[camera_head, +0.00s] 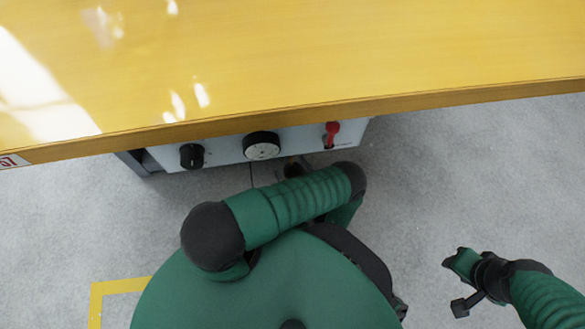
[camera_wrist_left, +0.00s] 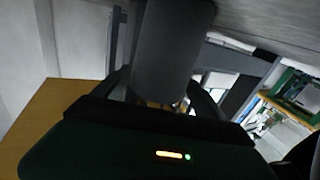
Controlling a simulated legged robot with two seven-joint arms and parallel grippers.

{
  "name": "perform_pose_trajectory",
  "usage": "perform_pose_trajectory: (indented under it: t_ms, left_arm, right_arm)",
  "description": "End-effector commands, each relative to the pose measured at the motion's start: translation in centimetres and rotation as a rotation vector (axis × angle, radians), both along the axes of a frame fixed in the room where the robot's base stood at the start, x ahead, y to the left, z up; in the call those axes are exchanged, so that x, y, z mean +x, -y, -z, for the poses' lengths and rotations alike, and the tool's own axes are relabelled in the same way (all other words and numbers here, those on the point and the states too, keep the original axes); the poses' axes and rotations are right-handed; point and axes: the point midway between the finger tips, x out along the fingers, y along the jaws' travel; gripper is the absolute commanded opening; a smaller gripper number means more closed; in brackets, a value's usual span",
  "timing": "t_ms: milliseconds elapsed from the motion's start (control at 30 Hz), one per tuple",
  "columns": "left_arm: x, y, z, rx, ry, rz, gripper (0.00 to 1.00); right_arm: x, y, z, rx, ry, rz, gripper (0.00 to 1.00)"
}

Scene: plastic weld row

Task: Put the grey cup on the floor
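The grey cup (camera_wrist_left: 172,45) is a dark grey cylinder in the left wrist view, between the two dark fingers of my left gripper (camera_wrist_left: 165,95), which looks shut on it. The cup hides part of what lies behind it. In the head view I cannot make out the cup; a green arm of mine crosses the middle. Another gripper of mine, the right by its arm (camera_head: 465,283), shows at the lower right, above the floor. It has a green part and a black part apart from each other, with no cup seen there. The grey floor (camera_head: 420,180) is speckled.
A yellow wooden table (camera_head: 300,50) fills the top of the head view. Under its edge is a grey machine front with dials (camera_head: 262,145) and a red lever (camera_head: 332,130). Yellow tape (camera_head: 95,300) marks the floor at lower left. The floor at right is clear.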

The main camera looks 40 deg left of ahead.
Motion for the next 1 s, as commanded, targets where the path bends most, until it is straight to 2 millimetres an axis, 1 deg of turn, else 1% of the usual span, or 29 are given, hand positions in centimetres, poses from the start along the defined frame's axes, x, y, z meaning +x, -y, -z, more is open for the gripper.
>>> perform_pose_trajectory:
  t_ms: [33,200,267,367,467,700,800,900,1000]
  left_arm:
    - [-1.3,0.2,1.5,-0.017,-0.051,-0.004,0.81]
    - [-1.3,0.2,1.5,-0.016,-0.055,-0.001,0.81]
    - [-1.2,0.2,1.3,-0.016,-0.055,-0.001,0.81]
    - [-1.2,0.2,-0.1,-0.016,-0.055,0.0,0.81]
    - [-1.8,2.1,0.3,-0.015,-0.054,0.0,0.81]
    - [-3.6,8.3,0.3,-0.014,-0.053,0.003,0.81]
    - [-4.2,10.1,0.3,-0.013,-0.052,0.002,0.81]
    - [-4.5,11.2,0.1,-0.013,-0.049,-0.001,0.81]
    - [-4.6,11.6,0.0,-0.012,-0.048,-0.001,0.81]
  right_arm:
    - [0.0,0.0,0.3,0.0,0.0,0.0,0.36]
    - [0.0,0.0,0.3,0.0,0.0,0.0,0.36]
    - [0.0,0.0,0.1,0.0,0.0,0.0,0.36]
    - [0.0,0.0,-1.2,0.0,0.0,0.0,0.36]
    - [0.0,0.0,-0.5,0.0,0.001,0.0,0.36]
    - [0.0,0.0,0.3,0.0,0.0,0.0,0.36]
    - [0.0,0.0,0.6,0.0,0.0,0.0,0.36]
    - [0.0,0.0,0.7,0.0,0.0,0.0,0.36]
    - [0.0,0.0,0.7,0.0,0.0,0.0,0.36]
